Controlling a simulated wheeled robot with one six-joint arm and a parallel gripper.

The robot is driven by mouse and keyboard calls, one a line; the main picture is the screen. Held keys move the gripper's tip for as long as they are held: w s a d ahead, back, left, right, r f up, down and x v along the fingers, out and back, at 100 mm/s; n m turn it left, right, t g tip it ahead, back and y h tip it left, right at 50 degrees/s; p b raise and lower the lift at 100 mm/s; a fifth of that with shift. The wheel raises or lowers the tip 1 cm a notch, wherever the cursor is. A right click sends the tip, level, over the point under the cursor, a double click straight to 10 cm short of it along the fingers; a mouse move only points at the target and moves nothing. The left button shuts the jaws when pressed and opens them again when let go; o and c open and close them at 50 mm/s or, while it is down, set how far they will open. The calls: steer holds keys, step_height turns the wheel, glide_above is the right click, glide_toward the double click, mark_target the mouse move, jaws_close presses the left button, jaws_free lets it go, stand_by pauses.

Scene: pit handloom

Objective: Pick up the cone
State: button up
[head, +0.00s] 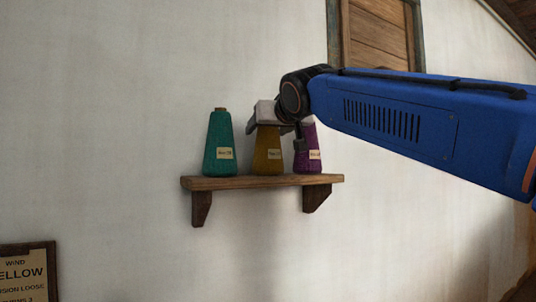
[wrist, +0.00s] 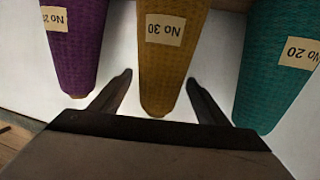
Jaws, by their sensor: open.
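A yellow cone (head: 267,155) stands upright on a wooden wall shelf (head: 235,183), between a teal cone (head: 219,145) on the left and a purple cone (head: 306,160) on the right. My gripper (head: 268,125) is over the yellow cone's top and hides it. In the wrist view the cones appear upside down. My open gripper (wrist: 160,78) has one finger on each side of the yellow cone (wrist: 168,60), labelled No 30, with visible gaps. The purple cone (wrist: 75,45) and teal cone (wrist: 275,70) lie outside the fingers. I cannot tell the exact depth between fingers and cone.
A framed sign (head: 25,272) at the lower left shows the words "WIND", "ELLOW" and "LOOSE", partly cut off. A wooden shutter (head: 377,35) is above my arm. The wall left of the shelf is clear. The neighbouring cones stand close to my fingers.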

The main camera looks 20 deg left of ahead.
steer(key=c, duration=1.6)
